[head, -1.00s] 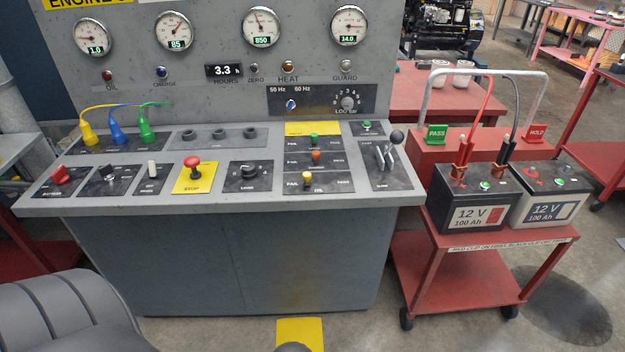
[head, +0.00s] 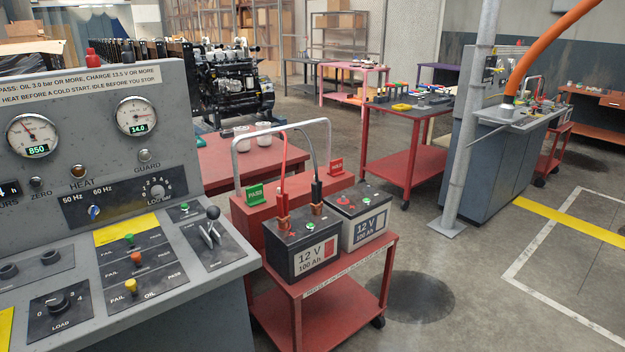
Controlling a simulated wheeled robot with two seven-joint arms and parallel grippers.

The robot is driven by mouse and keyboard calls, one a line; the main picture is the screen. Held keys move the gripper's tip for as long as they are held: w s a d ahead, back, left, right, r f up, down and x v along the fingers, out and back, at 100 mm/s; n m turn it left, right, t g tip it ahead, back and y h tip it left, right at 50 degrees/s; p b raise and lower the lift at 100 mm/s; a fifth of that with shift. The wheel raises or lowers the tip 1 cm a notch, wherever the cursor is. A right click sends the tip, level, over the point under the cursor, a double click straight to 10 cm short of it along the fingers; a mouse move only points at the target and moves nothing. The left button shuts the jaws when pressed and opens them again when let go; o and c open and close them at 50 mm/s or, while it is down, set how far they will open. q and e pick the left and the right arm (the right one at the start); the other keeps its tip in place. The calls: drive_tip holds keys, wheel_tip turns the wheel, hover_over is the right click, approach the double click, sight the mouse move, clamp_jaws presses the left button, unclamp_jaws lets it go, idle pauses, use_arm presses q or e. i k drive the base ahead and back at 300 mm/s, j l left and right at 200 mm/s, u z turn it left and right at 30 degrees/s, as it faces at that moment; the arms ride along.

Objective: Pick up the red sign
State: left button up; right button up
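The red sign (head: 336,166), a small plate that reads HOLD, stands upright at the right end of the red box top (head: 300,190) on the battery cart, in the head view. A green PASS sign (head: 254,194) stands at the left end of the same top. Two 12 V batteries, one black (head: 300,252) and one grey (head: 360,222), stand in front of the signs. Neither of my grippers is in view.
The grey control console (head: 165,290) fills the left side. A carrying hoop (head: 234,160) and cables rise around the signs. A red table (head: 215,160) is behind, a red workbench (head: 408,190) farther right. Floor right of the cart is clear up to a grey post (head: 470,130).

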sight(335, 165)
drive_tip(key=i+l, duration=0.15)
drive_tip(key=i, duration=0.2)
drive_tip(key=i+l, duration=0.1)
drive_tip(key=i, duration=0.3)
drive_tip(key=i+l, duration=0.15)
drive_tip(key=i, duration=0.2)
